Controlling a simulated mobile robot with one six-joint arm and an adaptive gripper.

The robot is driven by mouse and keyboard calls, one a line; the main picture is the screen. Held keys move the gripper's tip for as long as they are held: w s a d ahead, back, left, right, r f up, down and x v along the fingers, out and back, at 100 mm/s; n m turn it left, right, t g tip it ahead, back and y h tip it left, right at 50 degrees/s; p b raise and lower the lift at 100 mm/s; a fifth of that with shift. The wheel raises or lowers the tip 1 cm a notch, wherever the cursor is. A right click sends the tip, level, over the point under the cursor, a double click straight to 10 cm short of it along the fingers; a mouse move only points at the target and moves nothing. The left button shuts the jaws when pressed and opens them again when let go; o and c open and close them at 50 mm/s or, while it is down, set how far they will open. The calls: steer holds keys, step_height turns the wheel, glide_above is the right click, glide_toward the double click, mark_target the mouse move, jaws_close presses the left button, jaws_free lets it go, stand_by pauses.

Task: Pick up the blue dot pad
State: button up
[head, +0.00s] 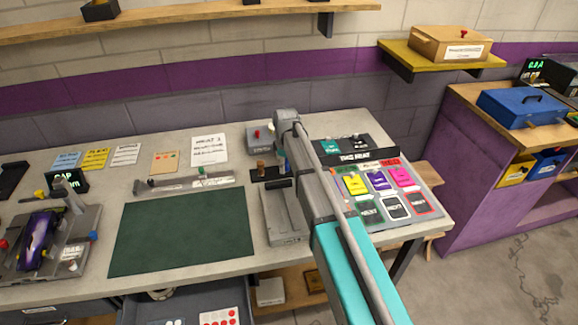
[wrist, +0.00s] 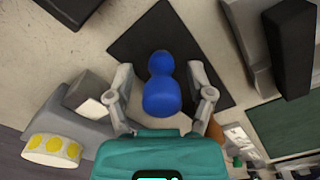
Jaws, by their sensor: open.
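A blue piece (wrist: 161,82) with a rounded knob and a wider round end stands on a small black mat (wrist: 128,40) in the wrist view. I see no dots on it. My gripper (wrist: 160,70) is open, with one finger on each side of the blue piece. Gaps show between the fingers and the piece, so it is not gripped. In the head view my gripper (head: 283,150) is over the back of the workbench, and a bit of the blue piece (head: 282,164) shows beside it, mostly hidden by my arm.
A brown piece (head: 261,167) stands on the same mat; it shows partly by the right finger (wrist: 215,130). A grey box with a red knob (head: 259,138) stands behind. A grey press-like stand (head: 283,218) is in front. A green mat (head: 180,232) lies left, a card board (head: 380,185) right.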

jaws_close()
steer(key=shift+r, duration=0.2)
stand_by(0.3)
step_height(320, 180, up, 2)
steer(key=p, duration=0.2)
steer(key=shift+r+p, duration=0.15)
steer(key=shift+p, duration=0.2)
steer(key=s+a+r+p, duration=0.8)
steer(key=s+r+p, duration=0.2)
steer(key=s, duration=0.1)
steer(key=shift+s+r, duration=0.15)
steer(key=shift+s, duration=0.15)
steer(key=shift+d, duration=0.1)
stand_by(0.4)
steer(key=shift+s, duration=0.1)
